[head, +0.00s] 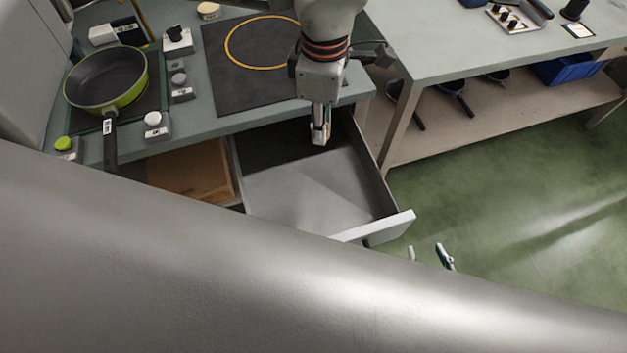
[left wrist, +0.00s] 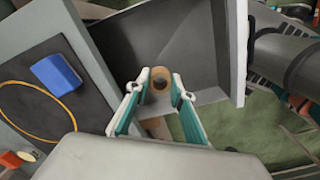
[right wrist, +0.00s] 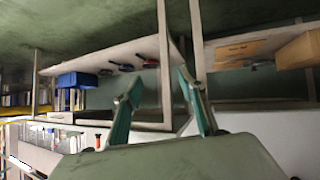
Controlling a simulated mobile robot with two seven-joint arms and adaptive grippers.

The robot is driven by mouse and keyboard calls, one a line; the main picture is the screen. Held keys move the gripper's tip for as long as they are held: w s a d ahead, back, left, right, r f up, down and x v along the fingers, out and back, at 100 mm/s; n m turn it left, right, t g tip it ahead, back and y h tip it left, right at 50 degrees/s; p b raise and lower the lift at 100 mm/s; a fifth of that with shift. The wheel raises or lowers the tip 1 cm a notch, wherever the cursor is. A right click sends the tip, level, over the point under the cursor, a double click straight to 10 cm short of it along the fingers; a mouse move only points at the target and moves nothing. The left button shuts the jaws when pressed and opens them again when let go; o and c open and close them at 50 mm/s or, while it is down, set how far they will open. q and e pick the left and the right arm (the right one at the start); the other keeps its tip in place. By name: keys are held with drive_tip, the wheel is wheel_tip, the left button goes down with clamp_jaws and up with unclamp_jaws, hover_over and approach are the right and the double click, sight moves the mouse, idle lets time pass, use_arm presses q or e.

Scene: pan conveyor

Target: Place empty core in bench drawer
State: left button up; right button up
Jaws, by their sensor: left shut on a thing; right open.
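The empty core, a short brown cardboard ring, shows in the left wrist view (left wrist: 160,84). My left gripper (head: 320,132) is shut on it, with a fingertip on each side. It also shows in the left wrist view (left wrist: 160,88). The gripper points down over the open bench drawer (head: 290,192), towards its back part. The drawer is grey, pulled out from under the bench, and looks empty where I see it. My right gripper (head: 430,256) is open and empty, in front of the drawer's right corner; its fingers also show in the right wrist view (right wrist: 156,92).
On the bench (head: 208,55) are a green pan (head: 106,80), a dark mat (head: 225,82) with a yellow ring, and several small control boxes. A second table (head: 460,50) with a lower shelf stands to the right. Green floor (head: 500,210) is clear right of the drawer.

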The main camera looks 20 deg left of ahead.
use_arm(q)
drive_tip(key=b, duration=0.1)
hover_over(319, 181)
wheel_tip(319, 181, down, 15)
drive_tip(key=shift+r, duration=0.15)
wheel_tip(319, 181, down, 4)
drive_tip(key=shift+f+b, duration=0.2)
drive_tip(key=shift+b, duration=0.1)
drive_tip(key=shift+r, duration=0.1)
drive_tip(key=shift+f, duration=0.2)
drive_tip(key=o, duration=0.7)
drive_tip(key=shift+w, duration=0.1)
